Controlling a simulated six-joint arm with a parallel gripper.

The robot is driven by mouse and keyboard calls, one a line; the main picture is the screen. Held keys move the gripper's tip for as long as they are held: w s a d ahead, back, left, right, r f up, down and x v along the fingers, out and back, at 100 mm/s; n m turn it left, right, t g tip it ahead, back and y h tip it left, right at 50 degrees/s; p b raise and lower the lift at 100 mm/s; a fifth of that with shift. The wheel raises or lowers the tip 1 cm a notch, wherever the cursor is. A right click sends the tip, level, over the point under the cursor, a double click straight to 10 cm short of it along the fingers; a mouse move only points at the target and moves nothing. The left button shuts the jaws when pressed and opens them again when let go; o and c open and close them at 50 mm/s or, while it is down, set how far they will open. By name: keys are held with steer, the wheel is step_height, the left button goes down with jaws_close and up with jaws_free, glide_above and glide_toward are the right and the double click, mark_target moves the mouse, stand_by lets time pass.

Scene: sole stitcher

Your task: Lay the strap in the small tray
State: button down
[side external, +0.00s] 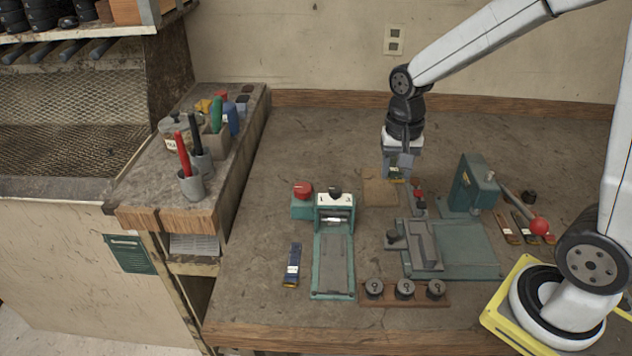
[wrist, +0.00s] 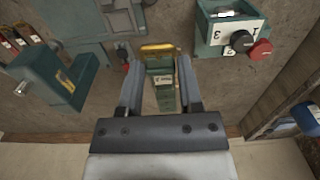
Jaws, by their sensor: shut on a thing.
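My gripper (side external: 396,175) hangs pointing down over the back middle of the bench. It is shut on a small green piece with a pale label and a yellow end, which I take as the strap (wrist: 161,80); in the side view only a bit of it shows between the fingers. A flat tan square (side external: 376,192), perhaps the small tray, lies below and just left of my gripper. Whether it has a rim is too small to tell. The strap looks to be above the bench, but its exact height is unclear.
A teal fixture (side external: 333,262) with a red knob stands left of centre, a dark blue labelled piece (side external: 292,266) beside it. A teal press (side external: 472,187) with a red-balled lever stands right. A rack of round weights (side external: 405,291) sits in front.

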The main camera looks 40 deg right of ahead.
steer(key=s+d, duration=0.3)
steer(key=d, duration=0.5)
step_height(320, 180, down, 5)
steer(key=shift+w, duration=0.1)
steer(key=w+d+f, duration=0.1)
steer(key=w+f, duration=0.1)
steer(key=w, duration=0.2)
steer(key=w+d+f, duration=0.1)
steer(key=w+f, duration=0.2)
steer(key=w, duration=0.1)
steer(key=w+d+f, duration=0.1)
steer(key=w+f, duration=0.2)
steer(key=w, duration=0.1)
steer(key=shift+d+f, duration=0.2)
steer(key=shift+f, duration=0.05)
steer(key=shift+w+d+f, duration=0.1)
steer(key=shift+w+f, duration=0.3)
